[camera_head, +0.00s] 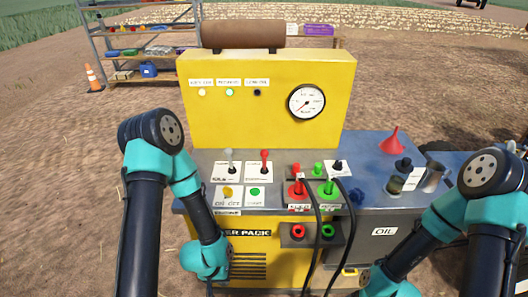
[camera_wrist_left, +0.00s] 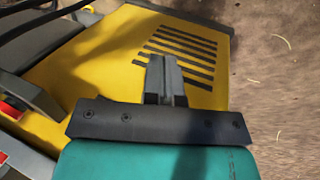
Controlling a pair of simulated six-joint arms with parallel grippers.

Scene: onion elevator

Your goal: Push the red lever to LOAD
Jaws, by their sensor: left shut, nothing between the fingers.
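The red lever (camera_head: 264,160) stands up from a white label plate on the grey deck of the yellow power pack, right of a grey-knobbed lever (camera_head: 230,160). The lettering on its plate is too small to read. My left gripper (camera_wrist_left: 163,75) is shut and empty in the left wrist view, over the yellow front panel with dark vent slots (camera_wrist_left: 178,52). In the head view my left wrist hangs low before the front panel, well below and left of the red lever. My right arm is at the lower right; its gripper is out of frame.
Yellow and green buttons (camera_head: 254,192) sit in front of the levers. Red and green hose couplings (camera_head: 297,188) with black hoses stand to the right. A tall yellow panel with a gauge (camera_head: 306,102) rises behind. A red funnel (camera_head: 392,141) stands on the grey right-hand bench.

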